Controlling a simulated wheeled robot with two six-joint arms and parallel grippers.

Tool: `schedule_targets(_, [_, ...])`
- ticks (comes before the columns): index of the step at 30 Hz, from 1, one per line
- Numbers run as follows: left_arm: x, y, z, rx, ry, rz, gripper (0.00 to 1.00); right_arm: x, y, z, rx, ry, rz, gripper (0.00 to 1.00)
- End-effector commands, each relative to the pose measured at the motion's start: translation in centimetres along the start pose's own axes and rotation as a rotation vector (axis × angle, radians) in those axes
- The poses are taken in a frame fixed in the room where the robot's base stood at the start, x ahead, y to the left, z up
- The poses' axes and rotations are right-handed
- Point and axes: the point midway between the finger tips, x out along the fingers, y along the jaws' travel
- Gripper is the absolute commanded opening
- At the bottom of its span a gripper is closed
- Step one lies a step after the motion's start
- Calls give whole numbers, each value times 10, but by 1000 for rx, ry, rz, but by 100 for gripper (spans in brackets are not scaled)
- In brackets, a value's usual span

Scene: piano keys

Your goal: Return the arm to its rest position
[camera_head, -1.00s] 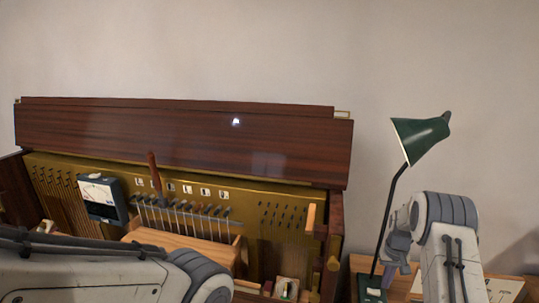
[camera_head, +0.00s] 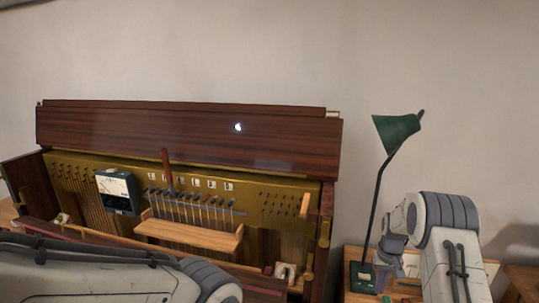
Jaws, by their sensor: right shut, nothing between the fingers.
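My right arm (camera_head: 448,235) comes up from the bottom right, bent at a grey joint. Its right gripper (camera_head: 388,272) shows only in small part, pointing down in front of the side table beside the lamp; it is shut and holds nothing. My left arm (camera_head: 90,275) lies across the bottom left, in front of the piano's lower edge. The left gripper is not in view. The opened piano (camera_head: 190,135) stands against the wall, with its dark wooden lid raised and its gold-coloured inside bare.
A wooden rail with several thin pins (camera_head: 190,237) sits inside the piano, near a red-handled tool (camera_head: 166,168). A meter with a white dial (camera_head: 117,192) leans at the left. A green desk lamp (camera_head: 397,132) stands on a small wooden table (camera_head: 354,257) right of the piano.

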Motion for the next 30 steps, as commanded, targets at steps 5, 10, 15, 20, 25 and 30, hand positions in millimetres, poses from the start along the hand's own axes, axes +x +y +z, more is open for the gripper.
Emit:
schedule_targets(5, [1, 0, 0, 0, 1, 0, 50, -25, -37, 8, -55, 7, -4, 0])
schedule_targets(10, [3, 0, 0, 0, 1, 0, 50, -56, -81, 27, -126, 12, -10, 0])
schedule_targets(15, [5, 0, 0, 0, 1, 0, 50, -95, -137, 66, -228, 19, -19, 0])
schedule_targets(20, [9, -1, 1, 0, 1, 0, 50, -140, -200, 142, -375, 25, -34, 0])
schedule_targets(25, [12, -1, 1, 1, 1, 0, 50, -174, -239, 251, -556, 27, -54, 0])
schedule_targets(30, [16, -1, 1, 1, 1, 0, 50, -184, -238, 348, -713, 24, -74, 0])
